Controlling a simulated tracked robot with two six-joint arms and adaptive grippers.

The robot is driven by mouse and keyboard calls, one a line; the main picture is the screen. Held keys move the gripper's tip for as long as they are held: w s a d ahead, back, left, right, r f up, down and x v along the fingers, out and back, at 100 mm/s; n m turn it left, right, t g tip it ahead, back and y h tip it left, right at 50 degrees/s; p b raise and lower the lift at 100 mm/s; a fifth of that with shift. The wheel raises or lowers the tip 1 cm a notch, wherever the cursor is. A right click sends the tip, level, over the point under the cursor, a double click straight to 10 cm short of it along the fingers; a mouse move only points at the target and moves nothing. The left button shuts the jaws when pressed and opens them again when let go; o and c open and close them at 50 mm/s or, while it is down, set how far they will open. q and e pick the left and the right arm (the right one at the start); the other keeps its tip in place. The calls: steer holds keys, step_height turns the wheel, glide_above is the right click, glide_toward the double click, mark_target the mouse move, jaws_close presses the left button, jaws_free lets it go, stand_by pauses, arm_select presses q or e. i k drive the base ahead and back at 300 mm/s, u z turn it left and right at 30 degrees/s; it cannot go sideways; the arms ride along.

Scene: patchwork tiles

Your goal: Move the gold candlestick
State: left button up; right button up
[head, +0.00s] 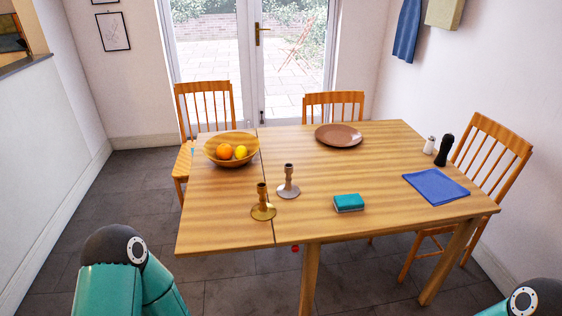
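The gold candlestick (263,207) stands upright near the front edge of the wooden table (216,226), left of the table's middle, close to the seam in the top. A silver-grey candlestick (288,185) stands upright just behind and to the right of it, a small gap apart. Both are empty of candles. Only parts of my teal arms show, at the bottom left and the bottom right corner. Neither gripper is in view.
A bowl with fruit (209,156) stands behind to the left. A teal sponge (348,203) and a blue cloth (436,187) lie to the right. A brown plate (338,135), a white shaker (429,145) and a black mill (443,150) stand farther back. The front left corner is clear.

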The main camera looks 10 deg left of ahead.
mark_target(262, 212)
steer(key=u, duration=0.15)
steer(key=i, duration=0.85)
steer(key=z, duration=0.15)
steer(key=k, duration=0.9)
steer(key=u, duration=0.2)
steer(key=i, duration=0.9)
steer(key=z, duration=0.1)
